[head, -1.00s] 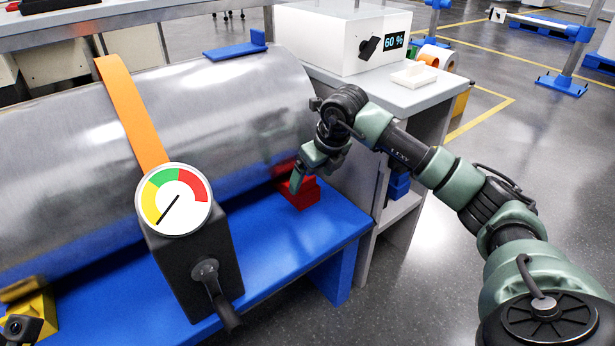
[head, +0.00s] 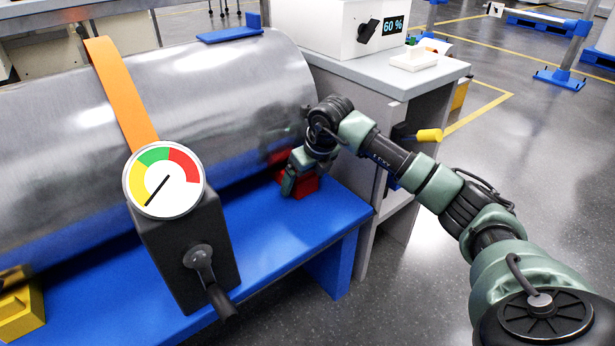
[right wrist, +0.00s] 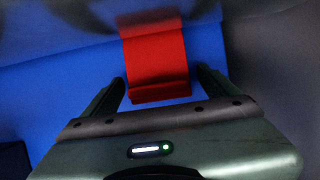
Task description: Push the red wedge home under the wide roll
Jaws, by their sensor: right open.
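The wide roll (head: 215,110) is a big shiny metal cylinder lying on the blue bench (head: 255,235), with an orange strap over it. The red wedge (head: 308,184) sits at the roll's lower right end, partly hidden by my right gripper (head: 289,186). In the right wrist view, the wedge (right wrist: 156,65) points away toward the roll, and red shows on the roll's shiny underside. My right gripper (right wrist: 160,90) is open, one finger on each side of the wedge's near end, with small gaps. I cannot tell whether the wedge touches the roll. My left gripper is out of view.
A black box with a round dial (head: 164,181) and crank stands at the bench front; its needle points lower left. A yellow block (head: 20,312) sits at the bench's left end. A grey cabinet (head: 400,80) stands right of the roll, with a yellow handle (head: 429,135) nearby.

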